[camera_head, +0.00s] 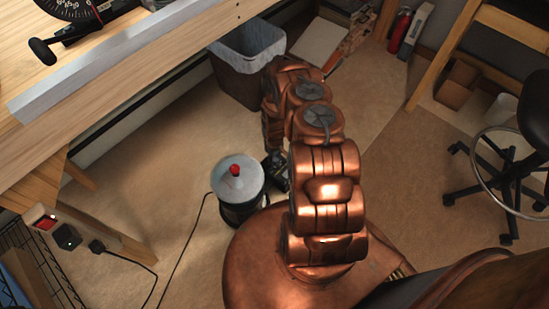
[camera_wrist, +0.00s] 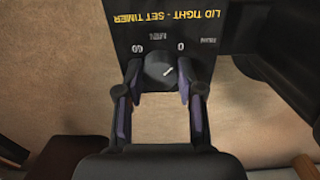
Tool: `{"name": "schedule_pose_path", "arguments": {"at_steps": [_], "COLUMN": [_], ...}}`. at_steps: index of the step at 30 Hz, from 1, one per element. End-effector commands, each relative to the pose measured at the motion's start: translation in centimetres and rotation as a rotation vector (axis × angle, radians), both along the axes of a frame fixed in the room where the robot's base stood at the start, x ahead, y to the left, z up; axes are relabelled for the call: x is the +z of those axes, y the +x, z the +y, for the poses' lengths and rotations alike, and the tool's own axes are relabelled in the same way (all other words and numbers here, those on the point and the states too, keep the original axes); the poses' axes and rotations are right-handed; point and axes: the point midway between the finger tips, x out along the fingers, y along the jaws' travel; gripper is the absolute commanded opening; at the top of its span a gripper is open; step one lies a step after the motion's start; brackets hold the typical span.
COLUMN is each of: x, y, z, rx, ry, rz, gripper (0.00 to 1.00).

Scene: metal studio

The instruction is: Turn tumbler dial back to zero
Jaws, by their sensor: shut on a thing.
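The tumbler (camera_head: 238,180) stands on the floor in the head view, with a pale round lid, a red knob and a dark base. In the wrist view its black panel (camera_wrist: 215,35) reads "LID TIGHT - SET TIMER" upside down. The round grey dial (camera_wrist: 159,70) sits below the marks 60, MIN and 0. A light pointer line on it slants to the upper right, roughly toward the 0 side. My gripper (camera_wrist: 158,75) is shut on the dial, one finger on each side. In the head view my gripper is beside the tumbler, mostly hidden by my arm.
A lined waste bin (camera_head: 247,62) stands behind my arm. A wooden workbench (camera_head: 130,75) is at upper left. A black cord (camera_head: 185,250) runs over the floor from the tumbler's side. A wheeled chair (camera_head: 505,160) is at right. Floor between is clear.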

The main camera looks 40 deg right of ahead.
Motion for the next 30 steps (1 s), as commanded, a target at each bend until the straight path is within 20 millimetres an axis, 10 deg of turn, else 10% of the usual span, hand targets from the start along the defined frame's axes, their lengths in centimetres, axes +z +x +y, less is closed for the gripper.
{"name": "schedule_pose_path", "arguments": {"at_steps": [8, 30], "x": [0.0, 3.9], "y": [0.0, 0.1], "z": [0.0, -0.1], "rx": [-0.001, -0.001], "ry": [0.0, -0.001], "rz": [0.0, -0.002], "gripper": [0.63, 0.63]}}
